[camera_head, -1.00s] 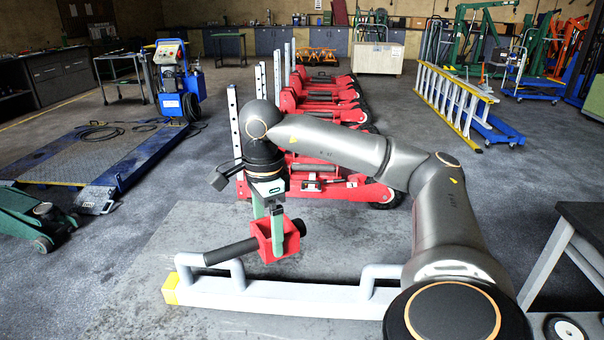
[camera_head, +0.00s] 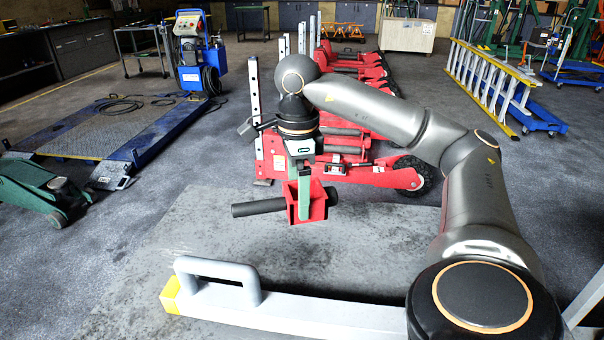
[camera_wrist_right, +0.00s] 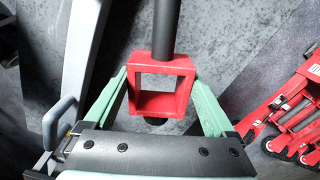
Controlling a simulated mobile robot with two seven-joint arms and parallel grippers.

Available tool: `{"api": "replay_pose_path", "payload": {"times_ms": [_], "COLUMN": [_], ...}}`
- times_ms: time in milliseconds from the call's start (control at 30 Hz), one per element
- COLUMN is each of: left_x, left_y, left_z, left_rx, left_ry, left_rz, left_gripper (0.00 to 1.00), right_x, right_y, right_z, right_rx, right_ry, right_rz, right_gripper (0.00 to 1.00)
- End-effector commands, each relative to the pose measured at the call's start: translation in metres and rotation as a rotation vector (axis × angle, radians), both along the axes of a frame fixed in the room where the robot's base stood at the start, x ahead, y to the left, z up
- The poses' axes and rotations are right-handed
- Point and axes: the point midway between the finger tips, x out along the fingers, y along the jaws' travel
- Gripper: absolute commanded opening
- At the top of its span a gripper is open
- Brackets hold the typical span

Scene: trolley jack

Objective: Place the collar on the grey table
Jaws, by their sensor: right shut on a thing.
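The collar (camera_head: 318,201) is a red square frame with a dark cylindrical bar sticking out to the left in the head view. My left gripper is not in view.
A grey bar with a handle and yellow end (camera_head: 290,306) lies in front, below the collar. Red jacks (camera_head: 350,165) stand close behind my right arm. A blue ramp (camera_head: 90,130) and green jack (camera_head: 45,190) are at the left. Floor between them is clear.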

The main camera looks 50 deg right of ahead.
Motion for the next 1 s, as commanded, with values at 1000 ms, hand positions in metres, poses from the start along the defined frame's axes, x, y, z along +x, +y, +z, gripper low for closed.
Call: {"api": "replay_pose_path", "payload": {"times_ms": [1000], "left_x": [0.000], "left_y": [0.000], "left_z": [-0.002], "left_rx": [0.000], "left_ry": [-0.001], "left_rz": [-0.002], "left_gripper": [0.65], "right_x": [0.137], "right_y": [0.020], "right_z": [-0.097], "right_rx": [0.001], "right_ry": [-0.002], "right_rz": [0.000], "right_gripper": [0.00]}}
